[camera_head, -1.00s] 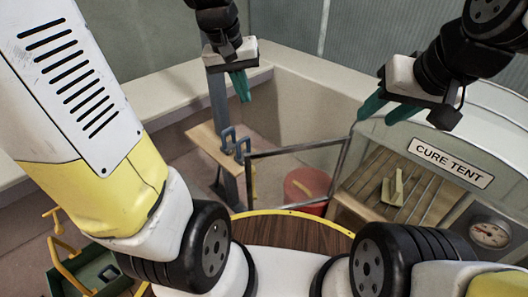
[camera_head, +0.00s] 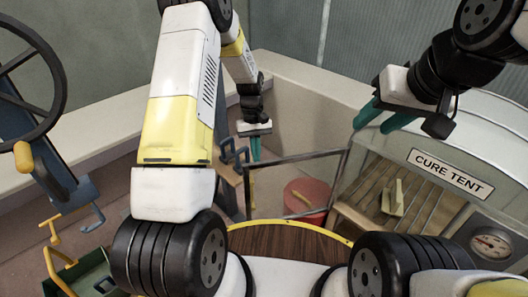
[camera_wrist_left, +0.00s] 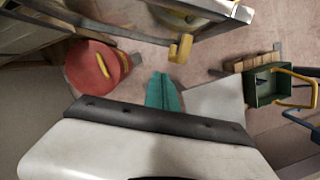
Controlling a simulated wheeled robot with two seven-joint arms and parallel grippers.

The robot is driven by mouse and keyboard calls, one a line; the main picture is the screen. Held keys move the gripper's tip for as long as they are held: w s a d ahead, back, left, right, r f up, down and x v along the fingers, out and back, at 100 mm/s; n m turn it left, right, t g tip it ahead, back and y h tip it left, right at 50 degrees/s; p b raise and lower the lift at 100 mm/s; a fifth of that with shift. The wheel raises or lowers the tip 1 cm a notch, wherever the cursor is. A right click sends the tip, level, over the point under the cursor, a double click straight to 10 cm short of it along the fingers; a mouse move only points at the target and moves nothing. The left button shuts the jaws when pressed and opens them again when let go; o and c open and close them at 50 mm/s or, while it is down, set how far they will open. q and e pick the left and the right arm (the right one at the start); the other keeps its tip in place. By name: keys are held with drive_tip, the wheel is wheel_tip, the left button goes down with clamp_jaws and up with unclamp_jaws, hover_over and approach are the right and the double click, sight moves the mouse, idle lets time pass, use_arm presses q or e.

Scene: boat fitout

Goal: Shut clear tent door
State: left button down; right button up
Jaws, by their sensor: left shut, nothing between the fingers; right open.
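The cure tent (camera_head: 450,173) stands at the right in the head view. Its clear door (camera_head: 300,156), a dark-framed see-through panel, stands open and swung out to the left of the tent. My left gripper (camera_head: 256,148) is shut and empty, near the door's free left edge; I cannot tell whether they touch. In the left wrist view its green fingers (camera_wrist_left: 163,92) point at the floor, apart from a yellow handle (camera_wrist_left: 180,47) at the end of a dark bar. My right gripper (camera_head: 385,118) is open and empty above the tent's front left corner.
A red bucket (camera_head: 306,197) stands behind the clear door. Slatted shelves inside the tent hold a pale piece (camera_head: 394,197). A wooden bench with blue clamps is partly hidden behind my left arm. A green toolbox (camera_head: 88,272) and a steering wheel (camera_head: 62,70) are at the left.

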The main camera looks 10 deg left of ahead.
sight(261, 185)
use_arm(q)
drive_tip(key=shift+s+d+f, duration=0.4)
drive_tip(key=shift+s+f, duration=0.55)
drive_tip(key=shift+f, duration=0.5)
drive_tip(key=shift+s+d+f, duration=0.35)
drive_tip(key=shift+s+f, duration=0.65)
drive_tip(key=shift+f, duration=0.45)
drive_tip(key=shift+s+d+f, duration=0.4)
drive_tip(key=shift+s+f, duration=0.55)
drive_tip(key=shift+f, duration=0.5)
